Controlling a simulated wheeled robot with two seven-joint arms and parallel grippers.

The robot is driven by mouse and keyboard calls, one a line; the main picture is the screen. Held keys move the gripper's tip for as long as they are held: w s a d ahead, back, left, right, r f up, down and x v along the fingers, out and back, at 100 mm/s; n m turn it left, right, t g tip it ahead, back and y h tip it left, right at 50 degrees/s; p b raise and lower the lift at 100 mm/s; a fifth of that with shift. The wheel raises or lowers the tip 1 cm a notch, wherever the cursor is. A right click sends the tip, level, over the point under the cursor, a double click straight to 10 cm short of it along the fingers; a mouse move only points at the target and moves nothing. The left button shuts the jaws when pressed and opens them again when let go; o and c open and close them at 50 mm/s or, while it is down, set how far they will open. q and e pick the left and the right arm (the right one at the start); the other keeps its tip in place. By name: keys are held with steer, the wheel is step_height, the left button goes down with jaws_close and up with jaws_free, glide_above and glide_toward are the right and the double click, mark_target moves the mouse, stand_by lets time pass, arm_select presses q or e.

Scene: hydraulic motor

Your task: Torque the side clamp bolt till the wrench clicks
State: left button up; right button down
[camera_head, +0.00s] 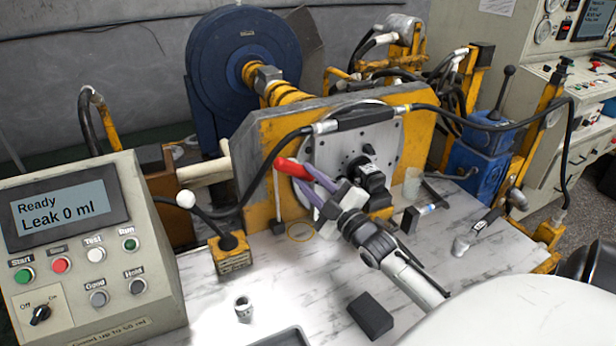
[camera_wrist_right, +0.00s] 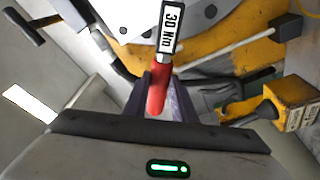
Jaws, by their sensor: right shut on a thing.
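The torque wrench shows its red handle (camera_head: 292,168) in the head view, in front of the round grey plate (camera_head: 335,143) on the yellow fixture. In the right wrist view its red handle (camera_wrist_right: 157,88) and a shaft label reading 30 Nm (camera_wrist_right: 170,27) show. My right gripper (camera_head: 310,180) is shut on the red handle, its two purple fingers on either side. A black motor part (camera_head: 371,181) sits on the plate just right of the gripper. I cannot make out the side clamp bolt or the wrench's working end. My left gripper is not in view.
A control box (camera_head: 84,251) reads "Ready, Leak 0 ml" at the left. A yellow lever box (camera_head: 231,256), a small metal fitting (camera_head: 243,308) and a black wedge block (camera_head: 370,315) stand on the marble-look table. A hammer (camera_head: 473,232) lies right. Black hoses cross above the fixture.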

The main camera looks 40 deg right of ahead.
steer(key=shift+s+a+r, duration=0.1)
steer(key=shift+s+a, duration=0.2)
steer(key=shift+s, duration=0.1)
steer(key=shift+a+f, duration=0.1)
steer(key=shift+f, duration=0.1)
steer(key=shift+s+a, duration=0.1)
steer(key=shift+s, duration=0.1)
steer(key=shift+s+a+r, duration=0.1)
steer(key=shift+s+a, duration=0.1)
steer(key=shift+s, duration=0.55)
steer(key=shift+s+a+f, duration=0.1)
steer(key=shift+s+a, duration=0.05)
steer(key=shift+s, duration=0.65)
steer(key=shift+s+a+r, duration=0.1)
steer(key=shift+s+a, duration=0.1)
steer(key=shift+s, duration=0.55)
